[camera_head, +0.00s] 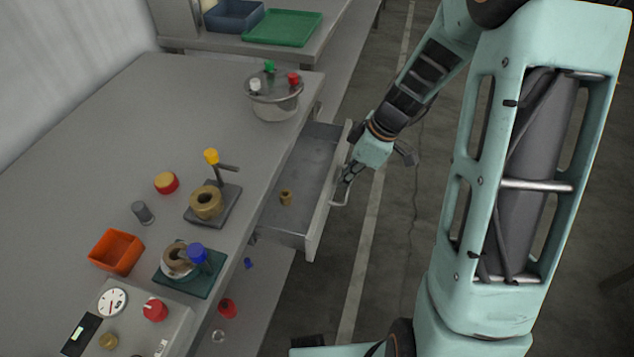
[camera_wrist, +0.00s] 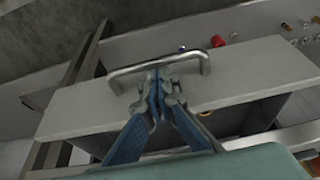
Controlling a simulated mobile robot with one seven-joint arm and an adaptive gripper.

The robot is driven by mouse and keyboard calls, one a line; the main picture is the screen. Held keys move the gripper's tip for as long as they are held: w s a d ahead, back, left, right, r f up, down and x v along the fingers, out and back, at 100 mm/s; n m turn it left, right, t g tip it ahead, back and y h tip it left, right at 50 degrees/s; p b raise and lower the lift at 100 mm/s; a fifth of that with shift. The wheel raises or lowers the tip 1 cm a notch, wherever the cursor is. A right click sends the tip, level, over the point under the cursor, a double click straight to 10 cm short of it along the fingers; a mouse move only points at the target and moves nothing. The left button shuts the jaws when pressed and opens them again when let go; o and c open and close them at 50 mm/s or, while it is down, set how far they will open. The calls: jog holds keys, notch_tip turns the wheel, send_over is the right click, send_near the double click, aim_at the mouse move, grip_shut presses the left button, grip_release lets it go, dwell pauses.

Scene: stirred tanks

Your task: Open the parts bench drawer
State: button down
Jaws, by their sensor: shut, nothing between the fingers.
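The parts bench drawer (camera_head: 318,160) stands open, pulled well out from the grey bench (camera_head: 110,105). Its inside shows, with a small brass part (camera_head: 286,198) on the bottom. My gripper (camera_head: 346,180) is at the outer side of the drawer front, beside the bar handle (camera_head: 338,202). In the wrist view, the fingers (camera_wrist: 160,84) are shut at the middle of the handle (camera_wrist: 195,55), over the pale drawer front (camera_wrist: 245,72). Nothing is held between them. I cannot tell whether they touch the handle.
A lidded pot (camera_head: 275,100), a stand with a brass ring (camera_head: 206,203), an orange bin (camera_head: 117,252) and a gauge box (camera_head: 135,315) are on the bench. Small parts, including a red one (camera_head: 227,308), lie on a lower shelf. The floor right of the drawer is clear.

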jog(key=s+d+b, duration=0.3)
jog(key=d, duration=0.7)
jog(key=shift+s+d+b, duration=0.15)
jog(key=shift+s+b, duration=0.15)
jog(key=shift+s, duration=0.05)
jog(key=shift+r, duration=0.15)
